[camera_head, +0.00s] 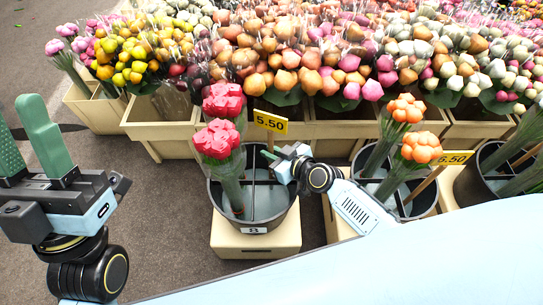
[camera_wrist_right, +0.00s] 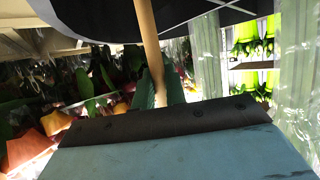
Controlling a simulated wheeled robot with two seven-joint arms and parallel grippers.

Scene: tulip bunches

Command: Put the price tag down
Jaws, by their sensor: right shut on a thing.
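The yellow price tag (camera_head: 270,122) reading 5.50 stands upright on a wooden stick above the back of the dark bucket (camera_head: 275,213) labelled 8. My right gripper (camera_head: 270,156) is over that bucket, shut on the tag's stick. In the right wrist view the wooden stick (camera_wrist_right: 150,45) runs between the green fingers (camera_wrist_right: 158,92); its far end is hidden there. The bucket has dividers, and red tulip bunches (camera_head: 216,140) stand in its left part. My left gripper (camera_head: 25,140) is open and empty at the left, fingers up.
Bucket 8 stands on a pale crate (camera_head: 255,237). To its right another dark bucket (camera_head: 424,203) holds orange tulips (camera_head: 421,147), with a second 5.50 tag (camera_head: 454,158) beside them. Wooden crates full of tulips line the back. The paving (camera_head: 170,220) at left is clear.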

